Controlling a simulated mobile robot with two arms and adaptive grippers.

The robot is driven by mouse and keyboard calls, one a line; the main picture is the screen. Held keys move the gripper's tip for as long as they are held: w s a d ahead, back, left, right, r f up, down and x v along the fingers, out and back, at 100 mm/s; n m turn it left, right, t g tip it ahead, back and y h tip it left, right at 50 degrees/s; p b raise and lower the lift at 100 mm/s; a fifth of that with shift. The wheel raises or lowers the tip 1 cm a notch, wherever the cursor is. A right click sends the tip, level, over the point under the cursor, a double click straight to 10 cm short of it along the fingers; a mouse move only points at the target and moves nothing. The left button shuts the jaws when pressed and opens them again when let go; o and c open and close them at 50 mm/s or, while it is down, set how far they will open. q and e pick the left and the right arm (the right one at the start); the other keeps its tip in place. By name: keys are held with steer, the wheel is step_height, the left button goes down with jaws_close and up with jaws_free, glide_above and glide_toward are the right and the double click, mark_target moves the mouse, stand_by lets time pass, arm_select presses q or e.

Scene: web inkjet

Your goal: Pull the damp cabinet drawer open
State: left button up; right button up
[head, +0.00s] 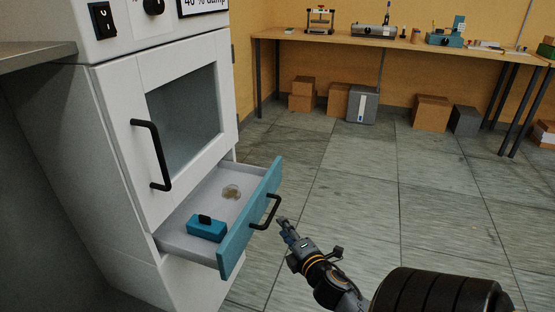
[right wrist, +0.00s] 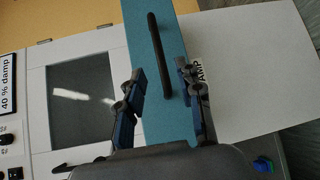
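The damp cabinet (head: 175,65) is white and stands at the left of the head view, with a "40 % damp" sign on top. Its drawer (head: 183,243) is pulled well out below the windowed door. The teal drawer front (head: 236,240) carries a black bar handle (head: 266,212). My right gripper (head: 284,224) is just right of the handle, apart from it. In the right wrist view the right gripper (right wrist: 161,80) has its fingers spread, empty, with the handle (right wrist: 158,50) ahead and its lower end between them. My left gripper is not in view.
A workbench (head: 400,40) stands along the back wall, with cardboard boxes (head: 302,93) beneath. The tiled floor (head: 370,175) between is clear.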

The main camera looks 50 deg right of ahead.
steer(key=v, duration=0.3)
stand_by(0.6)
